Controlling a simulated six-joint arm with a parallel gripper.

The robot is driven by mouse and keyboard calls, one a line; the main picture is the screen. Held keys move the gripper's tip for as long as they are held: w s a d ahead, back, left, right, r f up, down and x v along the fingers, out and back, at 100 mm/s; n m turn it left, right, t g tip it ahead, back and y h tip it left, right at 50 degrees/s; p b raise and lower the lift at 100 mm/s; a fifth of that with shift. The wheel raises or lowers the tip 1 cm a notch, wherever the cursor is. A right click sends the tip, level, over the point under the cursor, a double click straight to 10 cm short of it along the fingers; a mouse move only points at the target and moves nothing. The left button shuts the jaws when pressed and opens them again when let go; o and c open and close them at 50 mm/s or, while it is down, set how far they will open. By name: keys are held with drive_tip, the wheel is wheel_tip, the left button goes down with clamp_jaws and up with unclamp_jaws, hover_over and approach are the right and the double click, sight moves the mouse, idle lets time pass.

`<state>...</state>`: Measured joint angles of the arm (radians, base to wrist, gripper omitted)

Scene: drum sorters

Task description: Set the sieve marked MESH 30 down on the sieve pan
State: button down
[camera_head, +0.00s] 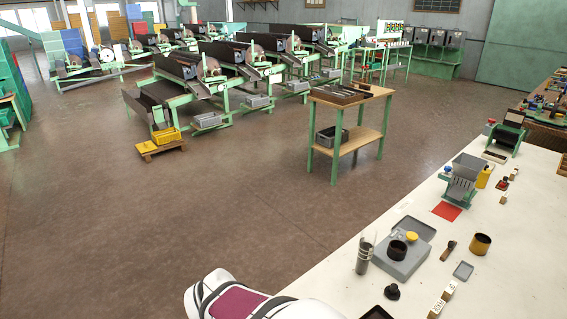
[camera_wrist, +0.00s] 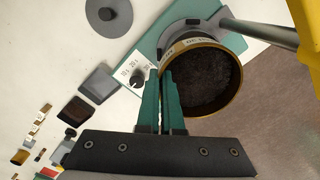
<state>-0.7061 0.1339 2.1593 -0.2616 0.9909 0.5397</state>
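My gripper (camera_wrist: 160,75) shows in the wrist view, its two green fingers close together with the brass sieve's wall between them. The sieve (camera_wrist: 238,70) is round and brass-rimmed, with dark grains inside. It carries a pale label, upside down and too small to read surely. It appears over a green base (camera_wrist: 146,46) with a timer dial; I cannot tell whether it touches anything beneath. The gripper and this sieve do not show in the head view.
A grey post (camera_wrist: 258,32) stands close to the sieve. A grey knobbed disc (camera_wrist: 108,14) and a grey tray (camera_wrist: 99,82) lie nearby. On the white bench (camera_head: 520,245) stand a brass cup (camera_head: 480,245) and a grey device (camera_head: 403,261). The bench edge drops to the floor.

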drive_tip(key=f, duration=0.2)
drive_tip(key=a+f, duration=0.1)
drive_tip(key=f, duration=0.1)
drive_tip(key=shift+s+f, duration=0.1)
drive_tip(key=shift+f, duration=0.25)
drive_tip(key=shift+f, duration=0.1)
drive_tip(key=c, duration=1.1)
unclamp_jaws()
drive_tip(key=r, duration=0.8)
drive_tip(key=d+r, duration=0.1)
drive_tip(key=r, duration=0.3)
drive_tip(key=shift+r, duration=0.1)
drive_tip(key=s+d+m, duration=0.1)
drive_tip(key=s+d, duration=0.2)
drive_tip(key=d, duration=0.2)
drive_tip(key=s+d+f+m+y, duration=0.1)
drive_tip(key=s+d+m, duration=0.1)
drive_tip(key=d, duration=0.3)
drive_tip(key=s+d+f+m, duration=0.1)
drive_tip(key=s+d, duration=0.3)
drive_tip(key=d, duration=0.2)
drive_tip(key=shift+s+y, duration=0.4)
